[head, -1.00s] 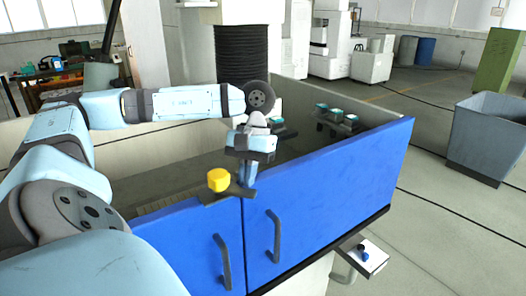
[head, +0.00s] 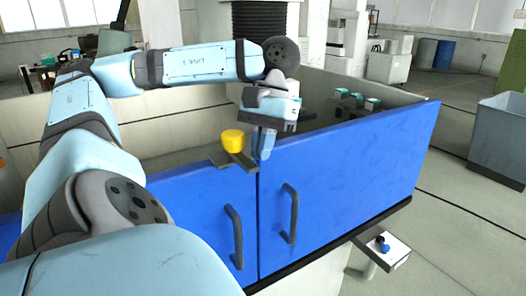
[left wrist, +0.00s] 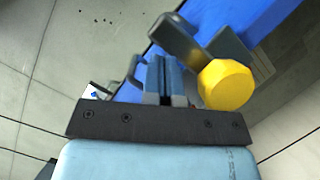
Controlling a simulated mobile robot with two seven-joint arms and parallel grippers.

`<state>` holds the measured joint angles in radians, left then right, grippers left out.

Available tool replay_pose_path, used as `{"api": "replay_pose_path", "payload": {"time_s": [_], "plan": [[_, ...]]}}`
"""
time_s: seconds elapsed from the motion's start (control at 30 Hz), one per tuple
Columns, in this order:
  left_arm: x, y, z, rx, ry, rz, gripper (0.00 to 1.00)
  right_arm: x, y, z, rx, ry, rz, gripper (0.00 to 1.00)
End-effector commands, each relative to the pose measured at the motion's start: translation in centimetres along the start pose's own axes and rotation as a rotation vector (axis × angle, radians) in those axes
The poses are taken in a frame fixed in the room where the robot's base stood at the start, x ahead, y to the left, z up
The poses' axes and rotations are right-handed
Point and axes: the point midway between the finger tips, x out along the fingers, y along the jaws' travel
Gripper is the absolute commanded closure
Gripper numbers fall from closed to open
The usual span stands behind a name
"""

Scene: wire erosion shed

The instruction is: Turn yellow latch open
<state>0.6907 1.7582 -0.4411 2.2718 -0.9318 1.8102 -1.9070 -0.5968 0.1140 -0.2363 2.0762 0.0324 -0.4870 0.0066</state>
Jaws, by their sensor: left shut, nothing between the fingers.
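The yellow latch knob (head: 233,140) sits on a dark latch bar (head: 243,163) at the top edge of the blue doors, by the seam between them. My left gripper (head: 263,150) points down just right of the knob, beside the right end of the bar. It is shut and empty. In the left wrist view the shut fingers (left wrist: 164,72) are left of the knob (left wrist: 226,85), with the dark bar (left wrist: 178,40) beyond the tips. I cannot tell whether the fingers touch the bar. My right gripper is not in view.
The blue doors (head: 345,165) have dark vertical handles (head: 290,213) and front an open-topped enclosure. Several teal-topped blocks (head: 356,100) stand inside. A small shelf with a blue knob (head: 382,242) juts out at lower right. A grey bin (head: 497,140) stands on open floor at right.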

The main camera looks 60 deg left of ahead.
Motion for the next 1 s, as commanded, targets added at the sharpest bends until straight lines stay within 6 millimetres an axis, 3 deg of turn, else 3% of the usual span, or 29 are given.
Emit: {"api": "replay_pose_path", "payload": {"time_s": [0.33, 0.67, 0.83, 1.0], "plan": [[0.0, 0.0, 0.2, 0.000, 0.001, 0.001, 1.00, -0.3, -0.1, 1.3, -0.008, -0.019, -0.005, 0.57], [-0.2, 0.0, 0.2, 0.000, 0.001, 0.001, 1.00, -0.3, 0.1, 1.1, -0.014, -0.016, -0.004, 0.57], [-2.0, 0.1, 0.2, 0.002, 0.002, 0.002, 1.00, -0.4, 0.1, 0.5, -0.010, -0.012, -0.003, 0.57], [-5.5, 0.1, 0.3, 0.006, 0.001, 0.006, 1.00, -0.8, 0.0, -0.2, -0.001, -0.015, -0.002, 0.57]]}}
